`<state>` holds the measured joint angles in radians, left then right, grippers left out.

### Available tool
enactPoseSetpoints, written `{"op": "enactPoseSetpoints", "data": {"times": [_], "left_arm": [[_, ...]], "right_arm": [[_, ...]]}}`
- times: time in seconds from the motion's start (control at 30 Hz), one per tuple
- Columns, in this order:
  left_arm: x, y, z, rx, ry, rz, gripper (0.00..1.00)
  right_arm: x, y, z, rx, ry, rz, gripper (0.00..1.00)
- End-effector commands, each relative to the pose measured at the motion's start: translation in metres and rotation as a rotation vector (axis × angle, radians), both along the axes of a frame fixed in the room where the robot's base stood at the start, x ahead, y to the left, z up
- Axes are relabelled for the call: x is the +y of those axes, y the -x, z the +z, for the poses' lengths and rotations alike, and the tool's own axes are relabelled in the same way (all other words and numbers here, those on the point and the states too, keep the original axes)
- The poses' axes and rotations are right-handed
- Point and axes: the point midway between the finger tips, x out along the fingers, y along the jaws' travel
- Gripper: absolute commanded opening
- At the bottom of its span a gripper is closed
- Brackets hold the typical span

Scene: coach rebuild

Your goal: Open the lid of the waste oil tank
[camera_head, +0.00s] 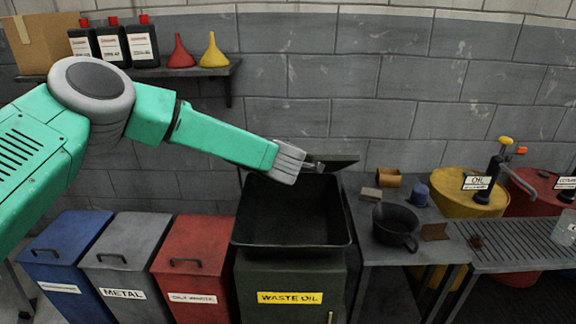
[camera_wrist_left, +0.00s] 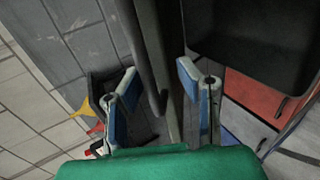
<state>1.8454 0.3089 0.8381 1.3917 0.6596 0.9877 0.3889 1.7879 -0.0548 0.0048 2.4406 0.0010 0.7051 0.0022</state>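The waste oil tank (camera_head: 290,283) is a dark green box with a yellow WASTE OIL label, in the lower middle of the head view. Its top is open and shows a dark, empty-looking interior. Its dark lid (camera_head: 338,161) stands raised at the back, mostly hidden behind my left gripper (camera_head: 314,167). In the left wrist view, the gripper (camera_wrist_left: 158,85) has its blue-padded fingers apart. The lid's edge and a curved handle bar (camera_wrist_left: 154,70) pass between them. I see a gap beside the fingers, so nothing looks clamped. My right gripper is not in view.
Blue (camera_head: 62,255), grey METAL (camera_head: 127,260) and red (camera_head: 195,265) bins stand left of the tank. A bench (camera_head: 385,250) with a dark pan (camera_head: 394,225) stands close on the right. A wall shelf (camera_head: 200,70) with bottles and funnels is behind my left arm.

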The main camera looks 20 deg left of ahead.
Motion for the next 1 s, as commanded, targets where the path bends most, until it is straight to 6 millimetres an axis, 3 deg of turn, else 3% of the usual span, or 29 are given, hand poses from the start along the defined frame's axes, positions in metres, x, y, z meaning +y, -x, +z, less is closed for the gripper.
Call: {"op": "enactPoseSetpoints", "data": {"times": [0.27,0.7,1.0], "left_arm": [[-0.008,0.006,0.004,0.001,-0.001,-0.008,0.31],[-0.020,0.081,0.042,-0.001,0.003,-0.005,0.31],[-0.025,0.103,0.053,-0.001,0.003,0.000,0.31]], "right_arm": [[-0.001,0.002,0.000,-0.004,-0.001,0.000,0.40],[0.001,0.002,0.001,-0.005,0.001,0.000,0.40],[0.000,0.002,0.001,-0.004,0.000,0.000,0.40]]}}
